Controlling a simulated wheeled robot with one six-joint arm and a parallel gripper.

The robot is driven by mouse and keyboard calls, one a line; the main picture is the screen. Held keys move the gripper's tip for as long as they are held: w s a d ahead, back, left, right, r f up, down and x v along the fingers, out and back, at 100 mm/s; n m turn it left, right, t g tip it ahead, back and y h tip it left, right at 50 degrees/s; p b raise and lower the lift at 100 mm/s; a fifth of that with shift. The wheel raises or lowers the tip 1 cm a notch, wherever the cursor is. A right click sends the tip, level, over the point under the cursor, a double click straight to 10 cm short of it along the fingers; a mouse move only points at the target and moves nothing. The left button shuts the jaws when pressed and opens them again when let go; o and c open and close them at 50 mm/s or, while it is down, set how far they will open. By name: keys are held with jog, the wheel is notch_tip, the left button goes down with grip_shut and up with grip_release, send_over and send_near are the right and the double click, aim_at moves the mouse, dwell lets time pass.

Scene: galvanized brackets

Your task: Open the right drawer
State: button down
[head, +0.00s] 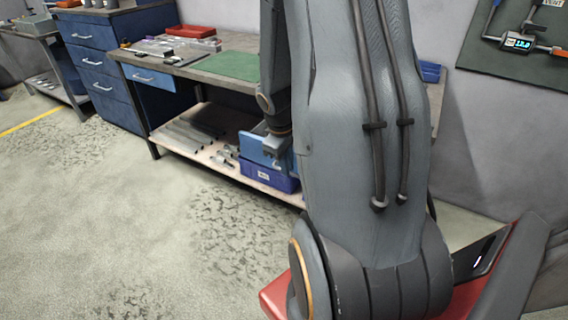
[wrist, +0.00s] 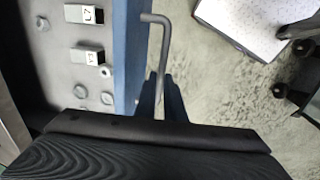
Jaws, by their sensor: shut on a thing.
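The right drawer shows in the wrist view with its blue front (wrist: 131,50) and part of its open inside (wrist: 52,45). A grey bar handle (wrist: 166,48) stands off the front, and its lower end runs down to my dark gripper (wrist: 160,125). My gripper is shut on this handle; the fingertips' contact is mostly hidden. In the head view my gripper (head: 277,150) is low beside a blue panel (head: 254,147), which seems to be the pulled-out drawer front. My arm hides the rest of it.
The workbench (head: 215,68) has a green mat (head: 232,66) and a closed left drawer (head: 152,77). A blue bin (head: 268,177) stands on the lower shelf near my gripper. Labelled blocks (wrist: 88,55) and bolts lie in the drawer.

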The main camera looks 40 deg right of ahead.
jog(key=shift+s+a, duration=0.25)
jog(key=shift+s, duration=0.1)
jog(key=c, duration=1.8)
grip_release()
jog(key=shift+d, duration=0.1)
jog(key=shift+c, duration=0.2)
jog(key=shift+w, duration=0.15)
notch_tip(320, 180, up, 8)
jog(key=a, duration=0.1)
jog(key=shift+s+a+f+p, duration=0.2)
jog(key=shift+s+a+p, duration=0.05)
jog(key=shift+p, duration=0.15)
jog(key=s+a+r+m+y, duration=0.1)
jog(key=s+a+m, duration=0.1)
jog(key=a, duration=0.9)
jog(key=s+a+r+m+y, duration=0.1)
jog(key=s+a, duration=0.4)
jog(key=a, duration=0.6)
jog(key=shift+s+a+r+m, duration=0.15)
jog(key=shift+s+r+m, duration=0.15)
jog(key=shift+r+m, duration=0.35)
